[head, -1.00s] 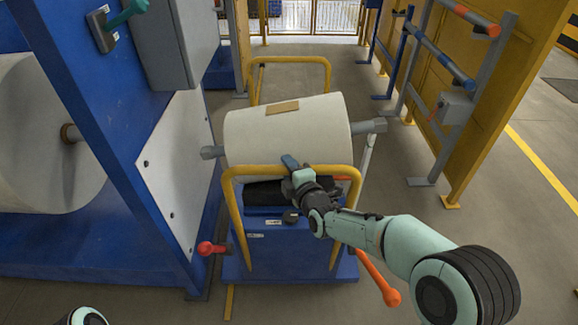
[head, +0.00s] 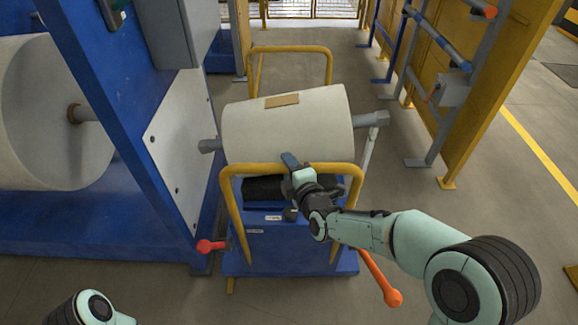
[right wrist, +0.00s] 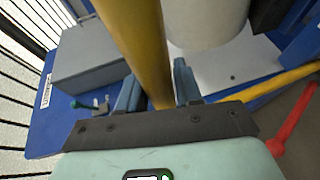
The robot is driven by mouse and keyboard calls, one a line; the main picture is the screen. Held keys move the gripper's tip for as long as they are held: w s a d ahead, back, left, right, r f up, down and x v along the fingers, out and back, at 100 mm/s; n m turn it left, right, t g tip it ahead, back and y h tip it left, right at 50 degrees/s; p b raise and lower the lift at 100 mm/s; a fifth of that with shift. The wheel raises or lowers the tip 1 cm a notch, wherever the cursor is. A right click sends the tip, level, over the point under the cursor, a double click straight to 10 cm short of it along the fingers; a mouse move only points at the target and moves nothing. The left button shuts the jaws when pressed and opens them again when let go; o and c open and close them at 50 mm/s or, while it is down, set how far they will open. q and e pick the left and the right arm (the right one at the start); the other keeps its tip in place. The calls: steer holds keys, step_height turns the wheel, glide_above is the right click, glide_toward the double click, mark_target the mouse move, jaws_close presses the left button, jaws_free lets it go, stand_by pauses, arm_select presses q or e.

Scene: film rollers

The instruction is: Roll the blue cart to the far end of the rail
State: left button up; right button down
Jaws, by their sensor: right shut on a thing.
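The blue cart (head: 290,258) stands in front of me with a large white film roll (head: 290,132) across it. A tan patch is on the roll. The cart has a yellow handle bar (head: 237,210) on its near side and another yellow bar (head: 288,49) at its far side. My right gripper (head: 291,163) is shut on the near handle bar. In the right wrist view its two fingers (right wrist: 157,92) sit on either side of the yellow bar (right wrist: 138,45). My left gripper is out of view; only part of my left arm shows at the bottom left. The rail cannot be made out.
A blue machine frame (head: 120,130) with a big white roll (head: 40,110) stands close on the left. A red-knobbed lever (head: 209,246) and an orange-red lever (head: 381,280) are low beside the cart. Yellow panels with a grey stand (head: 440,120) line the right. Floor beyond the cart is clear.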

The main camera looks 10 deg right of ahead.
steer(key=c, duration=0.8)
jaws_free()
steer(key=shift+f, duration=0.3)
steer(key=shift+c, duration=0.2)
steer(key=shift+r, duration=0.15)
steer(key=shift+s+r, duration=0.1)
steer(key=shift+s, duration=0.1)
steer(key=p+v, duration=0.1)
steer(key=v, duration=1.2)
steer(key=shift+p, duration=0.4)
